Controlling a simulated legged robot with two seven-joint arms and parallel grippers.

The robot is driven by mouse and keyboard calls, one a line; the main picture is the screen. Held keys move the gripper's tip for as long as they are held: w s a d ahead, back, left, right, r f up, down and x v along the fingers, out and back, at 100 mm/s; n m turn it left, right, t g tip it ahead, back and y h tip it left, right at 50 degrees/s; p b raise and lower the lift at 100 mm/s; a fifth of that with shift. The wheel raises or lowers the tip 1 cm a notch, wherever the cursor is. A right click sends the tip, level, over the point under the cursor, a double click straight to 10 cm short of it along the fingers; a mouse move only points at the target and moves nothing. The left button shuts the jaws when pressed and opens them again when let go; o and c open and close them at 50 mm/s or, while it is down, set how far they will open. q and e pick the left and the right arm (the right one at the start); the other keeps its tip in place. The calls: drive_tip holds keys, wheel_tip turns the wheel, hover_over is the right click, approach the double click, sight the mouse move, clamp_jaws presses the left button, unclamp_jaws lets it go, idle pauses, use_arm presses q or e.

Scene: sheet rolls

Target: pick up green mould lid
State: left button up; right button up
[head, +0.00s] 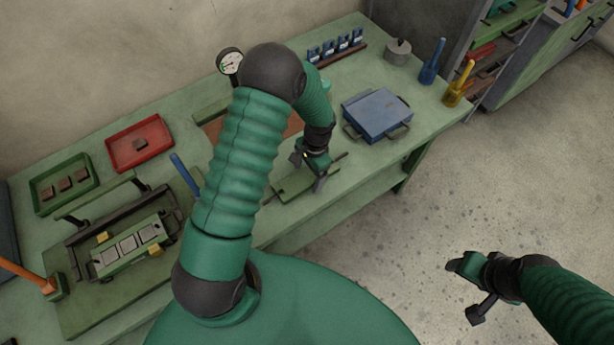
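The green mould lid (292,187) seems to be the flat green plate with thin dark handle ends, lying near the front edge of the green bench. My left gripper (309,172) points down over the lid's right part, its fingers apart. I cannot tell whether they touch the lid. My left arm hides part of the bench to its left. A green mould (113,258) with several grey plates sits in a frame at the left. My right gripper (468,290) is open and empty over the floor at the lower right.
A blue lidded box (377,113) with handles lies right of the lid. A red tray (139,143) and a green tray (48,201) stand at the back left. A dial gauge (230,61), blue bottle (432,66) and yellow bottle (458,86) stand farther off.

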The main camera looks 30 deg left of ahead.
use_arm(q)
clamp_jaws()
idle(0.4)
drive_tip(key=shift+r, duration=0.1)
